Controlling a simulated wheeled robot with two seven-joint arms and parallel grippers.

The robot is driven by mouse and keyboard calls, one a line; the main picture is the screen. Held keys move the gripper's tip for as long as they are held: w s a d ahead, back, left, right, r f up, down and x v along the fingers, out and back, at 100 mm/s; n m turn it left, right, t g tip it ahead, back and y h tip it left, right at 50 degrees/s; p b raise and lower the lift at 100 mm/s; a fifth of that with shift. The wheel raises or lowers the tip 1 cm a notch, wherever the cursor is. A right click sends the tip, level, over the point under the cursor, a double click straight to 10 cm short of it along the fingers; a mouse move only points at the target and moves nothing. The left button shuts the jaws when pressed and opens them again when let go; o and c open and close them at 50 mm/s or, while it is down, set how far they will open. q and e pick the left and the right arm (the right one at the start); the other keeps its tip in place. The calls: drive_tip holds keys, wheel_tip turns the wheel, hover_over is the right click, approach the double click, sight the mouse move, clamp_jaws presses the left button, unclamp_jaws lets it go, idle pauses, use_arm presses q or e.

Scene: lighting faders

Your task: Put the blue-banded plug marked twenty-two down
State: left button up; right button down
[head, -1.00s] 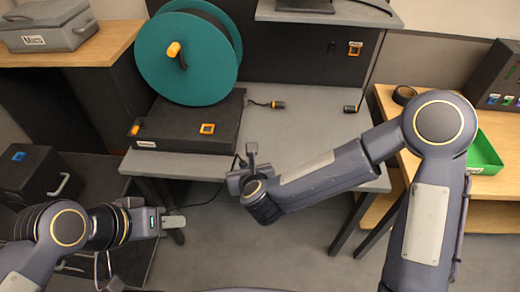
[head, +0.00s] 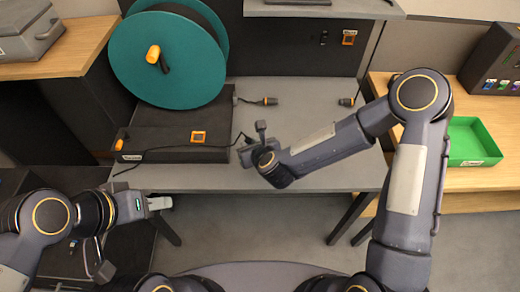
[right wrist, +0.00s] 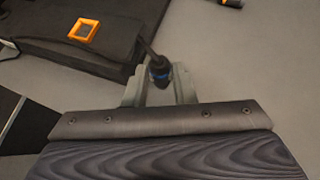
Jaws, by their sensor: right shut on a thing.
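The blue-banded plug (right wrist: 158,68) is held between the fingers of my right gripper (right wrist: 160,88) in the right wrist view. Its blue band shows at the fingertips, and a black cable runs away from it. The number on it cannot be read. In the head view my right gripper (head: 250,145) is above the front part of the grey table (head: 300,178); the plug is hardly visible there. My left gripper (head: 160,203) is in front of the table at the left, with no object visible in it; its finger gap cannot be made out.
A teal cable reel (head: 165,60) stands on a black box (head: 175,142) at the table's left. An orange-banded plug (head: 262,100) and another dark plug (head: 348,101) lie further back. A green tray (head: 474,142) is on the right wooden table. The grey table's front right is clear.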

drive_tip(key=d+f, duration=0.1)
drive_tip(key=f, duration=0.1)
drive_tip(key=w+d+f, duration=0.1)
drive_tip(key=f, duration=0.2)
drive_tip(key=w+f+p, duration=0.1)
drive_tip(key=f, duration=0.1)
drive_tip(key=shift+w+d+f, duration=0.2)
drive_tip(key=shift+d+f, duration=0.2)
drive_tip(key=shift+f+b, duration=0.4)
drive_tip(key=shift+b, duration=0.25)
drive_tip(key=c, duration=1.2)
unclamp_jaws()
drive_tip(key=shift+r, duration=0.1)
